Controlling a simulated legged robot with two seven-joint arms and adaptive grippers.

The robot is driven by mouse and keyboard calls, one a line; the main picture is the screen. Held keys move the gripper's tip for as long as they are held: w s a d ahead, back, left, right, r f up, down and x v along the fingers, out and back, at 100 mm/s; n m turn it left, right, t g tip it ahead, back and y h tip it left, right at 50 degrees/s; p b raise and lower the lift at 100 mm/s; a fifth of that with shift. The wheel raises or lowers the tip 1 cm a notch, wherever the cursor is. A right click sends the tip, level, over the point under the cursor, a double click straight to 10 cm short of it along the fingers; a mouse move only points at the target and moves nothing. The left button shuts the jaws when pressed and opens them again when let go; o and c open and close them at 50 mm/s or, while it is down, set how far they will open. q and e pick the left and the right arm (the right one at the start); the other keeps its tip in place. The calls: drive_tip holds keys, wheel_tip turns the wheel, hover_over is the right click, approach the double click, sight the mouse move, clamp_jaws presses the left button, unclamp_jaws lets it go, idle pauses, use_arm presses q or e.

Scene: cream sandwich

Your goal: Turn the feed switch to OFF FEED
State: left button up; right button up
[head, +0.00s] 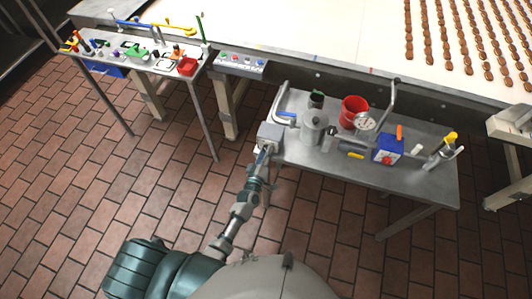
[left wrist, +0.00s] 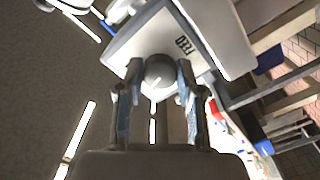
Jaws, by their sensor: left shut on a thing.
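The feed switch is a grey box (head: 270,132) at the left end of the steel side table. In the left wrist view its pale face (left wrist: 204,35) carries dark lettering, which looks upside down, and a round grey knob (left wrist: 160,76). A short white line shows on the knob's lower part. My left gripper (head: 264,149) is in front of the box. In the left wrist view its two fingers (left wrist: 158,92) are shut on the knob, one on each side. No OFF FEED marking is readable. My right gripper is not in view.
The side table (head: 320,165) holds a metal pot (head: 312,127), a red bucket (head: 354,111), a gauge (head: 365,122) and a blue box (head: 387,149). A button panel (head: 241,62) and a cluttered tool table (head: 130,52) are at upper left. Tiled floor is clear at left.

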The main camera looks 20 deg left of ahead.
use_arm(q)
drive_tip(key=shift+n+b, duration=0.35)
drive_tip(key=shift+n, duration=1.75)
drive_tip(key=o, duration=1.2)
drive_tip(key=shift+a, duration=0.1)
drive_tip(key=shift+c, duration=0.2)
drive_tip(key=s, duration=1.2)
drive_tip(key=shift+a, duration=0.2)
drive_tip(key=shift+f, duration=0.1)
